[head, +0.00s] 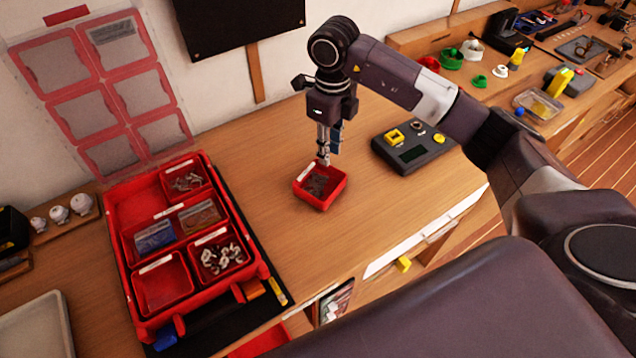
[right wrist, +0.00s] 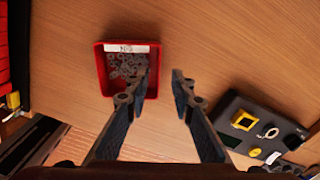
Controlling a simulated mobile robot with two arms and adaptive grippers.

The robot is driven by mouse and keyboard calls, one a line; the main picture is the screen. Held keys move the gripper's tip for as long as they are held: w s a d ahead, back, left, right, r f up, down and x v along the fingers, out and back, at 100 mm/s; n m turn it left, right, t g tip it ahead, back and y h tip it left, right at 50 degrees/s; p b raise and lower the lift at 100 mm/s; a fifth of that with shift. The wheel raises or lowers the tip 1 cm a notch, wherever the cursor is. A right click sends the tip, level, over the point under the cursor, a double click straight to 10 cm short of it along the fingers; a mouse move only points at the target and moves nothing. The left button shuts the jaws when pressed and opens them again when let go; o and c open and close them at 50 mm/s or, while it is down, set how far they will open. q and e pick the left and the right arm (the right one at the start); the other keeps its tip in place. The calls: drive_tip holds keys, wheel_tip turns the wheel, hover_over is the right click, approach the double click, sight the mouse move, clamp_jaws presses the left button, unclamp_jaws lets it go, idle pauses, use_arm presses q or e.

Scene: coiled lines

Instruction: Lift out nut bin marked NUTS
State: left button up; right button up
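A small red bin (head: 320,188) with grey nuts in it sits alone on the wooden workbench. It also shows in the right wrist view (right wrist: 103,75), with a white label on its rim whose small print I cannot read surely. My right gripper (head: 324,160) points down at the bin's far side. In the right wrist view my right gripper (right wrist: 163,73) is open, one fingertip over the bin's inside and the other outside, with the bin's side wall between them in the picture. I cannot tell whether they touch it. My left gripper is not in view.
A red case (head: 127,243) with several small bins stands left of the bin, on a black mat. A dark scale-like box (head: 412,150) with yellow parts stands to the right. Bare bench lies between the case and the bin.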

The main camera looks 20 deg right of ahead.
sight(330, 166)
drive_tip(key=shift+s+f, duration=0.2)
drive_tip(key=shift+f, duration=0.15)
wheel_tip(330, 166, down, 4)
drive_tip(key=shift+w+f+p, duration=0.1)
drive_tip(key=shift+f+p, duration=0.15)
drive_tip(key=shift+p, duration=1)
drive_tip(key=shift+f, duration=0.3)
clamp_jaws()
